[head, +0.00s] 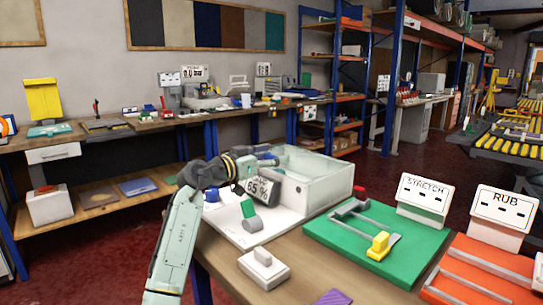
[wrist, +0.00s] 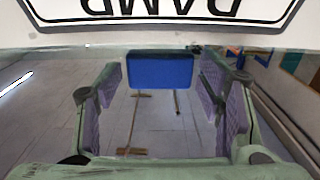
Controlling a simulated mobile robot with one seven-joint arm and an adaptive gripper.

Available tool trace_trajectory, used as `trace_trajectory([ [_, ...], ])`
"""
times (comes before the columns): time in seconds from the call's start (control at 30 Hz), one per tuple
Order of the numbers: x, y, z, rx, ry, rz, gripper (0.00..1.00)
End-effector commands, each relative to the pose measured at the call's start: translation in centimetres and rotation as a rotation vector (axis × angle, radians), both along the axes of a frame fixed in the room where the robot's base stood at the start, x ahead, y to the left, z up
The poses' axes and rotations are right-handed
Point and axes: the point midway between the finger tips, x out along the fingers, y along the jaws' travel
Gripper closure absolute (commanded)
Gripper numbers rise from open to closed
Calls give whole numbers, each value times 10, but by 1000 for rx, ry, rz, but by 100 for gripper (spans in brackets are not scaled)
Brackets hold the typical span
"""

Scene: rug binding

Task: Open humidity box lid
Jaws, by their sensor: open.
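The humidity box (head: 322,190) is a pale, partly see-through box on the wooden bench in the head view. Its top looks glassy, and I cannot make out the lid's edge or whether it is raised. My gripper (head: 266,163) is at the box's left side, partly hidden by my wrist. In the wrist view my gripper (wrist: 160,98) is open, one padded finger on each side. A blue block (wrist: 160,70) shows between the fingers, with no clear contact. A white sign lettered DAMP (wrist: 160,8) crosses the top, upside down.
A white board with a green-and-grey tool (head: 249,215) lies before the box. A white handled block (head: 263,265) is nearer. A green board (head: 400,220) and an orange board (head: 480,275) lie right, beside STRETCH (head: 423,194) and RUB (head: 503,212) signs.

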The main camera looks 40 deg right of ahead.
Motion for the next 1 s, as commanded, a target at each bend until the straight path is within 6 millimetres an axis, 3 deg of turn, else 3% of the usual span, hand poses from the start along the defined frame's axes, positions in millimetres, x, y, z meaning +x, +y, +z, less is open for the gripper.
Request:
trace_trajectory([
  [0.17,0,0,0,0,0,0,43],
  [1.0,0,1,0,-1,1,1,99],
])
